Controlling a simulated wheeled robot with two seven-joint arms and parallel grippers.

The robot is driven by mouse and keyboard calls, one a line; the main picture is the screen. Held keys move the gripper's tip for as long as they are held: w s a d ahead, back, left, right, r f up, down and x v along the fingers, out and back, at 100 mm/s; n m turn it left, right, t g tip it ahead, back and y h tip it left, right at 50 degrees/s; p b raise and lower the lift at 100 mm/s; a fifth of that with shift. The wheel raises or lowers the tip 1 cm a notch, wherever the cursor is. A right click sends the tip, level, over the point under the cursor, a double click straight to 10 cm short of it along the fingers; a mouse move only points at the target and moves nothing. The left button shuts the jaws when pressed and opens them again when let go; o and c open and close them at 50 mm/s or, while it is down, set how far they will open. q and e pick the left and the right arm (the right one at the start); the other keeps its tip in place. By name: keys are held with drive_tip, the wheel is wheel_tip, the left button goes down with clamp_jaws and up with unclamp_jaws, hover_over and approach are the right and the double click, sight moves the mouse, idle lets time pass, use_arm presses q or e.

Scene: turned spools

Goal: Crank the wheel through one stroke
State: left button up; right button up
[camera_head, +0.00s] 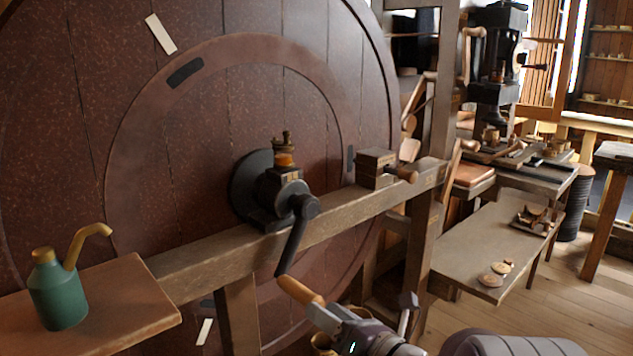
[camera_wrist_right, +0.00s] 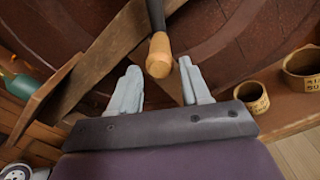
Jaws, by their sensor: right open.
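The big dark red wooden wheel (camera_head: 75,110) fills the left of the head view. At its hub is a black crank arm (camera_head: 291,245), hanging down and slightly left, with a tan wooden handle (camera_head: 300,290) at its lower end. My right gripper (camera_head: 362,307) is open at the handle's lower right. In the right wrist view, the handle (camera_wrist_right: 159,57) points toward the camera between the tips of the open fingers (camera_wrist_right: 158,72); no clear contact shows. My left gripper is not in view.
A wooden beam (camera_head: 210,262) crosses in front of the wheel. A green oil can (camera_head: 58,295) stands on a shelf at left. A small wooden block with a knob (camera_head: 375,166) sits on the beam. Labelled cups (camera_wrist_right: 303,72) stand at right in the wrist view.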

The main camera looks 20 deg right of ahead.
drive_tip(key=x, duration=0.7)
drive_tip(key=shift+b, duration=0.35)
drive_tip(key=s+a+r+m+p, duration=0.2)
drive_tip(key=a+r+m+p, duration=0.35)
drive_tip(key=p, duration=1.05)
wheel_tip(320, 180, up, 22)
drive_tip(key=m+p, duration=2.1)
drive_tip(key=p, duration=0.2)
hover_over(303, 296)
drive_tip(key=w+d, duration=0.2)
drive_tip(key=d, duration=0.1)
drive_tip(key=shift+w+d+f, duration=0.2)
drive_tip(key=shift+d+f, duration=0.2)
drive_tip(key=shift+d, duration=0.05)
drive_tip(key=shift+s+a, duration=0.15)
drive_tip(key=shift+a, duration=0.15)
drive_tip(key=p+v, duration=0.1)
drive_tip(key=v, duration=1)
drive_tip(key=shift+r, duration=0.3)
